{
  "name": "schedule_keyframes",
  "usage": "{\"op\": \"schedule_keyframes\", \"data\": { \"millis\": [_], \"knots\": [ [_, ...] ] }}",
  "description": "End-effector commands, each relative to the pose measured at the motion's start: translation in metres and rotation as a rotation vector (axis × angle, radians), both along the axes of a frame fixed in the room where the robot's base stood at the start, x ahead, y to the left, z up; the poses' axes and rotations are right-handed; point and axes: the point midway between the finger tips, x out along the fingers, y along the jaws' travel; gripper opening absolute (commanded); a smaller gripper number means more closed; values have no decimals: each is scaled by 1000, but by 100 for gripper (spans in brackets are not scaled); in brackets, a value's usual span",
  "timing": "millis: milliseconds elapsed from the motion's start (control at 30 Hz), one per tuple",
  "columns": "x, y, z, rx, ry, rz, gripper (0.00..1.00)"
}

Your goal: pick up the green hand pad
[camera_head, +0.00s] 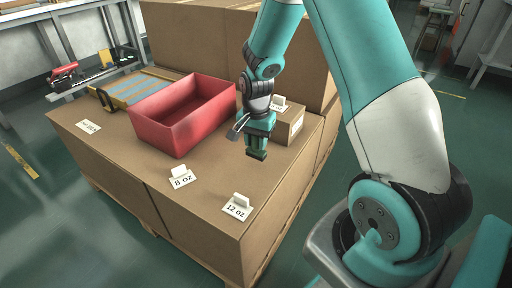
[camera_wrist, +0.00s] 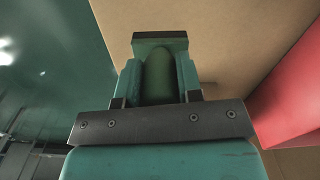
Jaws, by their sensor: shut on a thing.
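My gripper (camera_head: 260,138) is shut on the green hand pad and holds it above the cardboard top, beside the red bin. In the wrist view, the dark green rounded body of the hand pad (camera_wrist: 158,78) shows between the two teal fingers of my gripper (camera_wrist: 160,82). A dark green bar (camera_wrist: 160,37) shows at the far end of the fingers. In the head view the fingers hide most of the pad, and a dark block (camera_head: 257,154) shows at the lower end.
A red open bin (camera_head: 170,134) stands left of my gripper on the cardboard top (camera_head: 120,160). A small cardboard box (camera_head: 294,124) is close on the right. Cards marked 8 oz (camera_head: 181,180) and 12 oz (camera_head: 237,209) stand along the front. A yellow-framed tray (camera_head: 120,96) lies behind left.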

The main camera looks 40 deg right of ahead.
Motion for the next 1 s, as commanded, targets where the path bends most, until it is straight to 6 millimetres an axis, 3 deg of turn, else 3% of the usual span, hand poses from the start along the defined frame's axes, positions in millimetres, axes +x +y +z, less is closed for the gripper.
{"op": "schedule_keyframes", "data": {
  "millis": [33,200,433,633,1000],
  "knots": [
    [1,0,21,-1,-6,0,6],
    [1,0,74,-2,-7,0,6],
    [1,0,128,-1,-4,0,6],
    [0,0,150,0,-1,0,6],
    [0,0,154,0,0,0,6]
  ]
}}
